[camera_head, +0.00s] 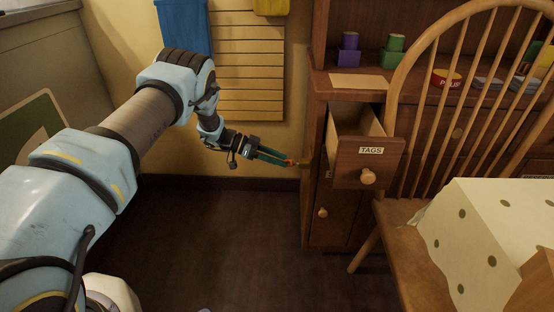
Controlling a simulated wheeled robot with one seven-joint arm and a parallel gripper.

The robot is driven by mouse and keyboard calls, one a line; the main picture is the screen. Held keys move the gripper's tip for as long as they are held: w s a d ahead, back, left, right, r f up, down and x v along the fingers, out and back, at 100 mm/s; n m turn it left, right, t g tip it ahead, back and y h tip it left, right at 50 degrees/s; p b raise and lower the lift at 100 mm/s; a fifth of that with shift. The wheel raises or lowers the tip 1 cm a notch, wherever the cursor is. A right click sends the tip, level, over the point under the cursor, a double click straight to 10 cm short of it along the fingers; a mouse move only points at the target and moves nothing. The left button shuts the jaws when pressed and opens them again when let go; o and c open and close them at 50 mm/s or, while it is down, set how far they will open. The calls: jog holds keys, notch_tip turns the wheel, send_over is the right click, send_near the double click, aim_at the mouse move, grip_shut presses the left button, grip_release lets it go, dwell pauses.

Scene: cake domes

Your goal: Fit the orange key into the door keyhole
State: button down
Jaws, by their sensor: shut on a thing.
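My gripper (286,160), with teal fingers, reaches from the left toward the wooden cabinet (311,215). It is shut on the small orange key (291,162), of which only a little shows at the fingertips. The key is close to the cabinet's left front edge; I cannot tell if it touches the wood. The keyhole cannot be made out in this view.
A drawer (369,161) labelled TAGS stands pulled out, just right of my gripper. A wooden chair (401,211) and a spotted cloth (480,235) fill the right side. The dark floor (230,245) below my arm is clear.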

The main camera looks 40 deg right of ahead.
jog(key=shift+s+d, duration=0.25)
jog(key=shift+d, duration=0.05)
jog(key=shift+c, duration=1.4)
grip_release()
jog(key=shift+p+v, duration=0.3)
jog(key=shift+v, duration=2.15)
